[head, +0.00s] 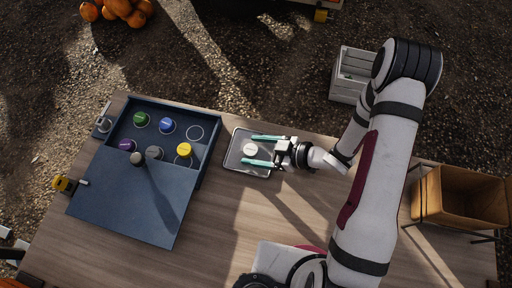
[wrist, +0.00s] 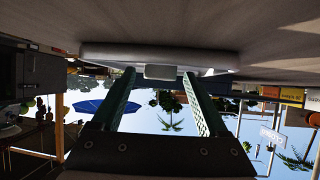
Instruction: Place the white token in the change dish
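The white token (head: 250,149) lies in the change dish (head: 236,161), a shallow grey metal tray on the table right of the blue box. My gripper (head: 252,150) reaches in from the right with its two teal fingers open. The token is between the fingertips, with a visible gap on each side. In the wrist view the token (wrist: 160,72) is a small pale block between the two fingers (wrist: 160,78), and the dish (wrist: 105,52) shows as a pale band above it. The fingers appear low, near the dish.
A dark blue box (head: 136,197) holds green, blue, purple, grey and yellow tokens, and one empty white ring (head: 195,132). A knob stands on its lid. A wooden bin (head: 463,197) is at right, and a white crate (head: 352,75) is beyond the table. Bare tabletop lies in front of the dish.

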